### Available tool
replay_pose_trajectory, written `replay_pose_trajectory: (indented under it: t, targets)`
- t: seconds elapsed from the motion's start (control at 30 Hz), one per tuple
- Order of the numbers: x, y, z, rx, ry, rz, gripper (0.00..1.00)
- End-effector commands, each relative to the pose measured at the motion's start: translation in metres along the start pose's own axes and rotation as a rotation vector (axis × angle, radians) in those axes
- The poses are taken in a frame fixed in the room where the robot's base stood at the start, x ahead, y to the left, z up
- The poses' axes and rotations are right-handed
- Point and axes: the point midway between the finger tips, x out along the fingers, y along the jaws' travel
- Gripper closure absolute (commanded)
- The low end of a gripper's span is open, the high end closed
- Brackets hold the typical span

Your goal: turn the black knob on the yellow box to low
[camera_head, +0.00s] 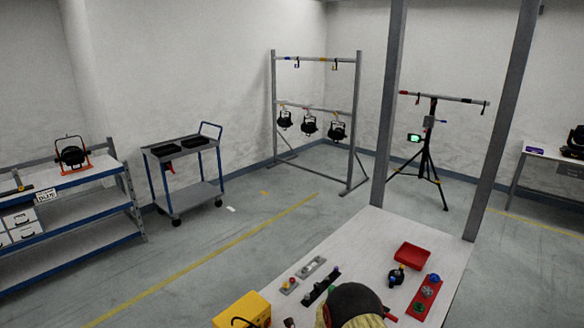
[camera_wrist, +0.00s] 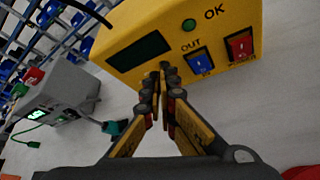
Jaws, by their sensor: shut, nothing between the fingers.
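The yellow box (camera_wrist: 222,22) fills the top of the wrist view, tilted in the picture. Its face shows a dark display window (camera_wrist: 138,52), a green button (camera_wrist: 189,25) marked OK, a blue switch (camera_wrist: 199,61) marked OUT and a red switch (camera_wrist: 239,45). No black knob can be made out on it. My gripper (camera_wrist: 165,70) is shut and empty, its tips in front of the box's lower edge; whether they touch is unclear. In the head view the yellow box (camera_head: 243,312) is at the bottom edge, partly cut off.
A grey box (camera_wrist: 62,96) with a green readout and a red part on top stands left in the wrist view. The white table (camera_head: 375,235) also bears a red tray (camera_head: 412,256) and a red panel with buttons (camera_head: 424,297).

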Motion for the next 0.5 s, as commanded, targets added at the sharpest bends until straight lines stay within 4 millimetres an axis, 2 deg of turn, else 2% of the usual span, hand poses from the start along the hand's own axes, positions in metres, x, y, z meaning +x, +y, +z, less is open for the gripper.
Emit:
replay_pose_trajectory:
  t: [0.5]
  targets:
    - [0.0021, 0.0008, -0.0043, 0.0, 0.0, 0.0, 1.0]
